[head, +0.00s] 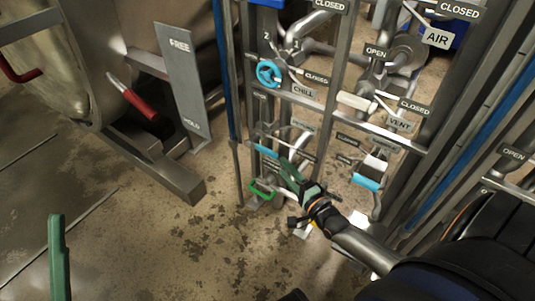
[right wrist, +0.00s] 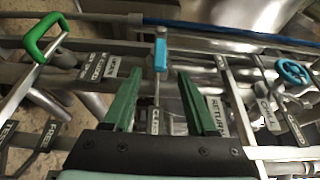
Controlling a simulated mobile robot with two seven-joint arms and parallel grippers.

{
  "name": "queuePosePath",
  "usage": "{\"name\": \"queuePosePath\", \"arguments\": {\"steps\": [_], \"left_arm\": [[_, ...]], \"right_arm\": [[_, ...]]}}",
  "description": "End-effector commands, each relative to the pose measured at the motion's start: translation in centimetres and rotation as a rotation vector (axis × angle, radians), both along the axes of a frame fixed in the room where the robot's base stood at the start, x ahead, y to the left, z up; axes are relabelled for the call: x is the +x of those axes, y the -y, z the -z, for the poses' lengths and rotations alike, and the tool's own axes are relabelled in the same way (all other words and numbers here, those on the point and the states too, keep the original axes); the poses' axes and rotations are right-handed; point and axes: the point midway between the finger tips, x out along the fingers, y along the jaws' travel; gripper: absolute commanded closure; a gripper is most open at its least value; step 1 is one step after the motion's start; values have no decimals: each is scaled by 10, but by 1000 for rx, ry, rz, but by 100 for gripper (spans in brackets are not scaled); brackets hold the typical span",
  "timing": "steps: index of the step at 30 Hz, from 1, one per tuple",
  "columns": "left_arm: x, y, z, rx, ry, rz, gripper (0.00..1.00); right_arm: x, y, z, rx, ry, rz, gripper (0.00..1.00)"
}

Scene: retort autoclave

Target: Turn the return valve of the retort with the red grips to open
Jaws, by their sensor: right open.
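The return valve's lever has a light-blue grip (right wrist: 161,55). In the right wrist view it lies beyond and between the fingertips, near the RETURN label (right wrist: 216,115). The light-blue grip also shows in the head view (head: 267,149), just left of and beyond my right gripper (head: 284,168). My right gripper has green fingers, spread apart; it also shows in the right wrist view (right wrist: 160,80). I see no clear contact with the lever. Red grips (head: 138,100) show on the retort (head: 85,65) at the left. Only a green part of my left gripper (head: 57,255) shows at the lower left.
A green loop handle (head: 260,190) is close left of my right gripper. A blue handwheel (head: 268,73) is above. The frame's upright bars (head: 338,90) and pipes crowd the right side. A FREE/HOLD plate (head: 183,80) stands left. Floor (head: 160,235) at the lower left is clear.

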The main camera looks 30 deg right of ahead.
Motion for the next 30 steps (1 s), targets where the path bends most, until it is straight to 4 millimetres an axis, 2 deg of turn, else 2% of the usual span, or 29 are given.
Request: {"name": "queuePosePath", "arguments": {"steps": [1, 6, 12, 18, 26, 30], "left_arm": [[0, 0, 9, 1, -2, -2, 8], [2, 3, 26, 12, -11, -11, 8], [2, 5, 39, 21, -16, -13, 8], [2, 6, 42, 26, -18, -14, 8], [2, 6, 42, 27, -18, -15, 8], [2, 6, 42, 28, -19, -15, 8]], "right_arm": [[13, 0, 3, 0, 6, 1, 43], [48, 0, 3, -2, 5, 0, 43], [76, 0, 2, -2, 2, 0, 43], [87, 0, 1, -3, 0, -1, 43], [87, -1, 0, -3, -1, -1, 43], [87, -1, 0, -3, -1, -1, 57]]}}
